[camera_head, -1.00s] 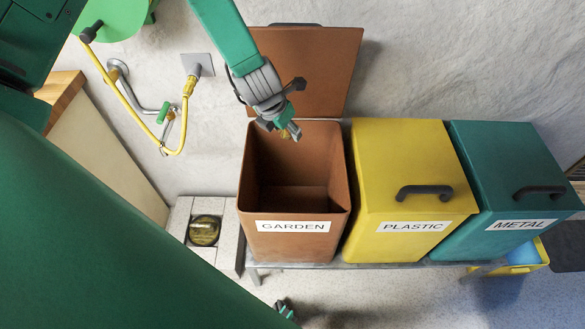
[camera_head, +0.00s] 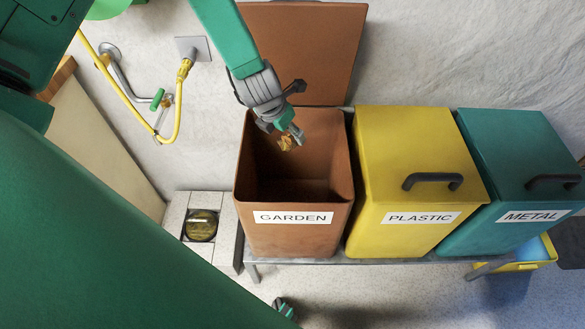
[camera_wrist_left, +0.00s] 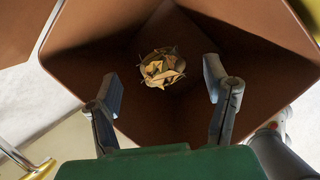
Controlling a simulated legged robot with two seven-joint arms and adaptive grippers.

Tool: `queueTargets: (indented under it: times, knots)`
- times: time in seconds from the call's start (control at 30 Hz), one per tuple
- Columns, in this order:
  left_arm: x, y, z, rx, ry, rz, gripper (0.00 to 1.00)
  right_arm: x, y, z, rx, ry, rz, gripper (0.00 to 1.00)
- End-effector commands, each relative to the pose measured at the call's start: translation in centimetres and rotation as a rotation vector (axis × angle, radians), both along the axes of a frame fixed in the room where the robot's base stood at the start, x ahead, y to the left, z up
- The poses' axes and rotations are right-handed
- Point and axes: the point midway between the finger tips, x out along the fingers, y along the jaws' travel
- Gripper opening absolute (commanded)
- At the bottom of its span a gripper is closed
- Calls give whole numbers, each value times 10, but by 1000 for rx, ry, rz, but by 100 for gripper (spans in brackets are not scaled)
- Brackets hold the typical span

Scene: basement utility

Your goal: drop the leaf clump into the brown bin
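The leaf clump (camera_head: 286,143), a small bundle of yellow-brown leaves, is just below my left gripper (camera_head: 293,133), over the open mouth of the brown bin labelled GARDEN (camera_head: 247,190). In the left wrist view the leaf clump (camera_wrist_left: 162,67) shows beyond the fingertips, apart from both fingers. My left gripper (camera_wrist_left: 165,85) is open there, with the brown bin's inner walls (camera_wrist_left: 245,50) around the view. A small grey and green part at the bottom of the head view may be my right gripper (camera_head: 283,307); its fingers cannot be made out.
The brown bin's lid (camera_head: 305,50) stands raised at the back. A closed yellow PLASTIC bin (camera_head: 400,150) and a closed teal METAL bin (camera_head: 515,150) stand to its right on a grey stand (camera_head: 390,260). A yellow hose (camera_head: 120,90) and pipe are at left.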

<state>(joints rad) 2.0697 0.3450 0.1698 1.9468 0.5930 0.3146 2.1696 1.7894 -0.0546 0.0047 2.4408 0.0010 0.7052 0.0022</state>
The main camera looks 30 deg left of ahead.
Motion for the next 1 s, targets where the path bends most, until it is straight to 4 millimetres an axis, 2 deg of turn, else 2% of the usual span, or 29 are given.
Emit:
queueTargets:
  times: [0.37, 0.47, 0.8, 1.0]
  knots:
    - [-1, 0, 5, 0, -2, -1, 71, -3, 0, 1, 0, -2, 0, 40]
    - [-5, 0, 18, -2, -3, 1, 71, -3, 0, 1, 0, -2, 0, 40]
    - [-32, 3, 81, 0, -2, -1, 71, -2, 0, 1, 0, -3, 0, 40]
    - [-41, 4, 104, 0, 0, -1, 71, -2, 0, 1, 0, -2, 0, 40]
